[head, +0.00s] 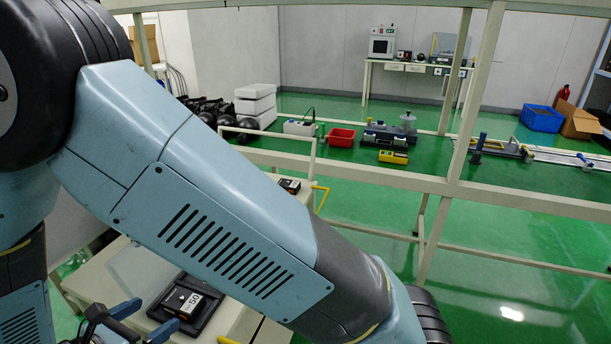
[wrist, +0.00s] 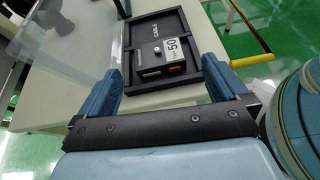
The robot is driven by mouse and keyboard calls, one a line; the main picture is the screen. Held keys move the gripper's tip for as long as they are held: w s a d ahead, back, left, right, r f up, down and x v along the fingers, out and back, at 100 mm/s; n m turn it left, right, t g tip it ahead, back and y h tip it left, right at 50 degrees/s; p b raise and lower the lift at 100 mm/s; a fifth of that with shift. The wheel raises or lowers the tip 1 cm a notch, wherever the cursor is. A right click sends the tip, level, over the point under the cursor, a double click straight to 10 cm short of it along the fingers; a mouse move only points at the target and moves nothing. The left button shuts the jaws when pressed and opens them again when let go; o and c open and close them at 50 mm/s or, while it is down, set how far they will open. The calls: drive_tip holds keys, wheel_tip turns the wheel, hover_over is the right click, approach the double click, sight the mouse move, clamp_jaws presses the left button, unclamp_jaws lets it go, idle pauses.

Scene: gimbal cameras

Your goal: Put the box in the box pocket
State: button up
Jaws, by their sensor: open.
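A small dark box with a white label reading 50 and an orange patch (wrist: 172,68) lies on a black framed tray (wrist: 137,34) on a pale table. In the head view the box (head: 184,301) is on the same tray (head: 207,321). I cannot tell whether the box sits down inside a pocket or on top of the tray. My gripper (wrist: 160,76) is open, with one blue finger on either side of the box in the wrist view. No finger clearly touches it. In the head view the gripper (head: 142,318) is at the lower left, partly cut off.
A clear panel (head: 142,268) stands at the tray's left. Another small dark item (head: 290,186) lies farther back on the table. A yellow handle (wrist: 251,61) sticks out at the table's right edge. A pale rail frame (head: 400,180) crosses beyond; green floor lies past it.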

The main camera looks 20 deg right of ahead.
drive_tip(key=w+d+r+m+g+y, duration=0.1)
drive_tip(key=w+d+r+m+g, duration=0.25)
drive_tip(key=d+r+m, duration=0.4)
drive_tip(key=w+d+r+m+g+y, duration=0.1)
drive_tip(key=w+d+r+m+g, duration=0.3)
drive_tip(key=d+r, duration=0.6)
drive_tip(key=s+d+r+m+t+y, duration=0.1)
drive_tip(key=s+d+r+m+y, duration=0.2)
drive_tip(key=d, duration=0.7)
drive_tip(key=s+d+r+m+t+y, duration=0.2)
drive_tip(key=s+d+r+m+y, duration=0.2)
drive_tip(key=s+d+r+m, duration=0.3)
drive_tip(key=d+r+m, duration=0.1)
drive_tip(key=d+m, duration=0.2)
drive_tip(key=m, duration=0.2)
drive_tip(key=shift+s+d, duration=0.3)
drive_tip(key=shift+s, duration=0.05)
drive_tip(key=shift+m+t, duration=0.25)
drive_tip(key=shift+c, duration=0.2)
